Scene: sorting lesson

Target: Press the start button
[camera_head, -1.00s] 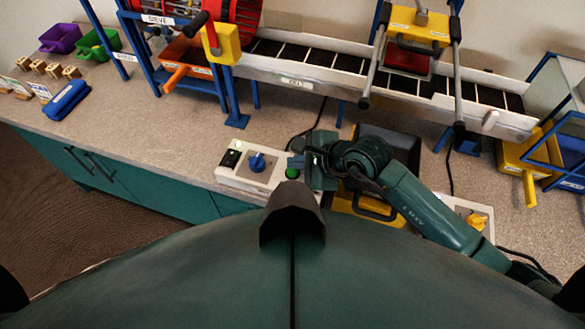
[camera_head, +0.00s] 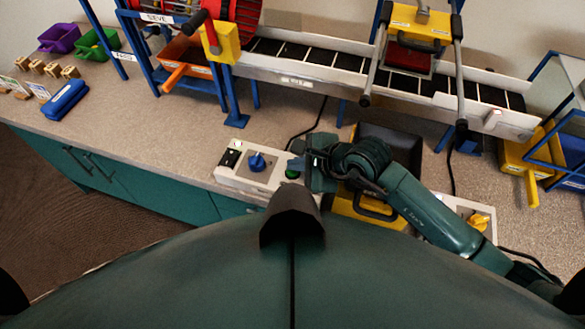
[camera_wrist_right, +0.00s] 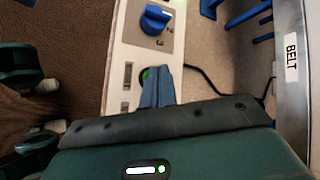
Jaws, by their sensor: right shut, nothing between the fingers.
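A pale control box (camera_head: 240,183) lies near the front edge of the bench, with a blue dial (camera_head: 256,162), a black switch (camera_head: 230,157) and a round green button (camera_head: 292,173). My right gripper (camera_head: 296,164) is shut and empty, right above the green button in the head view. In the right wrist view, the shut fingers (camera_wrist_right: 158,86) point down at the box and cover most of the green button (camera_wrist_right: 146,74); the blue dial (camera_wrist_right: 155,20) is beyond them. I cannot tell whether the fingertips touch the button. My left gripper is out of view.
A conveyor belt (camera_head: 315,74) runs behind the box. The bench left of the control box is clear around (camera_head: 170,130).

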